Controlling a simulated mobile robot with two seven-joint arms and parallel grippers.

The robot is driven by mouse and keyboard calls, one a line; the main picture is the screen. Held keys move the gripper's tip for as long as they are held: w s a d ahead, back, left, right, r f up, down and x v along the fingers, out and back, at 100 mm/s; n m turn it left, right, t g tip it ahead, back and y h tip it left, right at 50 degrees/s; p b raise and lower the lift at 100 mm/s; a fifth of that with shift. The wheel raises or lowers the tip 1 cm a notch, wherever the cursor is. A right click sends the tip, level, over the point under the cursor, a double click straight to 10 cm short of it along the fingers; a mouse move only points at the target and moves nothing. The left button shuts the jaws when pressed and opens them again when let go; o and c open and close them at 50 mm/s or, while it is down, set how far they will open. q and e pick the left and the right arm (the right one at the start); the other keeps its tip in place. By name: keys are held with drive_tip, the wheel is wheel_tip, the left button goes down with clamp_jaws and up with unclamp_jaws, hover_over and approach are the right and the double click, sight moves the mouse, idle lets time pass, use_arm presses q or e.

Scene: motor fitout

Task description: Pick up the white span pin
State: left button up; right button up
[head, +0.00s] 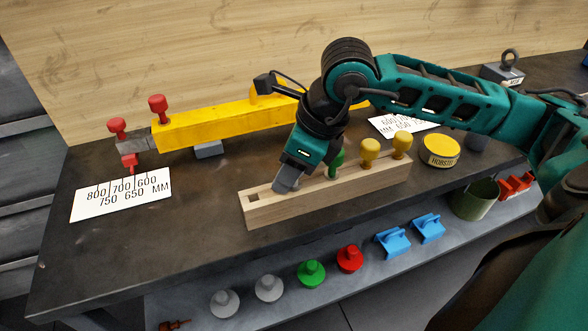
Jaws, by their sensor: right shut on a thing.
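A pale wooden block (330,200) lies on the dark bench with a row of holes along its top. My right gripper (286,185) is over its left half, pointing down, with its fingertips at the block's top. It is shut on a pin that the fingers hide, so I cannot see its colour. A square hole at the block's left end is empty. A green pin (337,164) and two yellow pins (370,150) (401,145) stand upright in the block to the right of the gripper. My left gripper is not in view.
Behind lies a yellow beam (215,122) with red knobs (158,105). A scale card (120,194) lies left, a yellow round tin (439,150) right. A lower shelf in front holds grey (225,303), green (311,273) and red (349,258) knobs and blue clamps (393,241).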

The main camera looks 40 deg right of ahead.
drive_tip(key=c, duration=0.5)
